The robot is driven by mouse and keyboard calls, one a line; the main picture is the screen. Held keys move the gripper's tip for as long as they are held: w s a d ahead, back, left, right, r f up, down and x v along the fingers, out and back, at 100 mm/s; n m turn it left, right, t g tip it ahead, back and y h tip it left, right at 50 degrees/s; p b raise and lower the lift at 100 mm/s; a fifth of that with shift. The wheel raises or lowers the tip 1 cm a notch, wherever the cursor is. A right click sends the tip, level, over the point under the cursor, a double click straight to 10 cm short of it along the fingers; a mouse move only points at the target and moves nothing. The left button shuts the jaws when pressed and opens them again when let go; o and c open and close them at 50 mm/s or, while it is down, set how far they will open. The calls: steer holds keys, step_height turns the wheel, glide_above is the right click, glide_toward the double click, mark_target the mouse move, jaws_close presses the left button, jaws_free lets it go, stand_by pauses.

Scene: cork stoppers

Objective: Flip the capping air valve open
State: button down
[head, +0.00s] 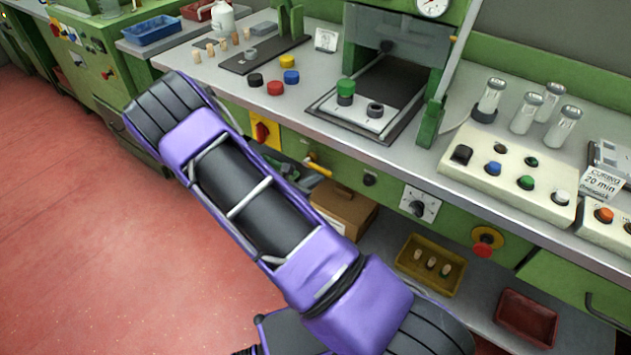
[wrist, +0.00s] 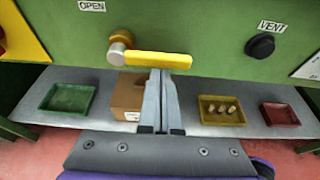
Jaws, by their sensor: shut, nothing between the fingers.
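The air valve is a yellow lever on a metal hub on the green panel. In the wrist view the lever (wrist: 158,60) points right from its hub (wrist: 118,45), lying nearly level. A white OPEN label (wrist: 91,6) sits up and left of the hub. In the head view the lever (head: 319,164) shows just right of my arm. My gripper (wrist: 161,74) is shut and empty. Its fingertips appear just below the lever's middle in the wrist view; I cannot tell whether they touch it. In the head view my arm hides most of the gripper.
A black VENT knob (wrist: 260,46) is right of the lever. A red switch on a yellow plate (head: 264,130) is to the left. On the shelf below are a green tray (wrist: 68,99), a cardboard box (wrist: 128,93), a yellow tray with corks (wrist: 222,118) and a red tray (wrist: 279,114).

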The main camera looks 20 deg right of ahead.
mark_target(318, 169)
steer(key=shift+r+n+g+p, duration=0.3)
steer(key=shift+r+n+p, duration=0.15)
steer(key=shift+n+p, duration=0.2)
stand_by(0.4)
steer(key=shift+r+n+g+h+p, duration=0.45)
steer(key=shift+r+n+p, duration=0.2)
steer(key=shift+p, duration=0.25)
steer(key=r+n+g+h+p, duration=0.1)
steer(key=n, duration=0.1)
steer(key=shift+w+r+n+p, duration=0.1)
steer(key=shift+r+n+p, duration=0.1)
steer(key=shift+n+p, duration=0.1)
steer(key=n, duration=0.1)
steer(key=r+n+h, duration=0.1)
steer(key=shift+w+a+r+n+g, duration=0.15)
steer(key=shift+w+a+n+g, duration=0.15)
steer(key=shift+n+g, duration=0.1)
steer(key=n+h, duration=0.1)
steer(key=n, duration=0.1)
steer(key=w+r+n+h, duration=0.1)
steer(key=n, duration=0.1)
steer(key=shift+w+a+r, duration=0.15)
steer(key=shift+w+a, duration=0.05)
steer(key=shift+a, duration=0.2)
steer(key=shift+s, duration=0.1)
